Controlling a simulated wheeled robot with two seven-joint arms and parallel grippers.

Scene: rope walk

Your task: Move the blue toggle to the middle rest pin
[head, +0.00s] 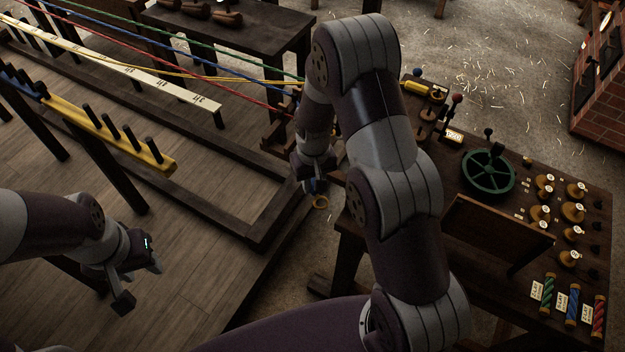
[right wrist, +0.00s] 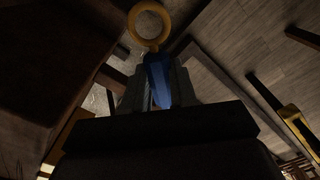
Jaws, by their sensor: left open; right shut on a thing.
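The blue toggle (right wrist: 158,80) is between the fingers of my right gripper (right wrist: 160,88) in the right wrist view, with a yellow ring (right wrist: 150,40) beyond its tip. Dark upright pins stand on a rail with a yellow end (head: 150,157) and a blue part at left. I cannot tell which pin is the middle rest pin. My left gripper (head: 138,285) is open and empty over the wooden floor.
A workbench (head: 345,255) at right carries a green wheel (head: 488,171), several spools and striped rope samples (head: 572,304). Coloured ropes (head: 200,62) stretch across the upper left above a pale numbered board (head: 150,80). The plank floor between rail and bench is mostly clear.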

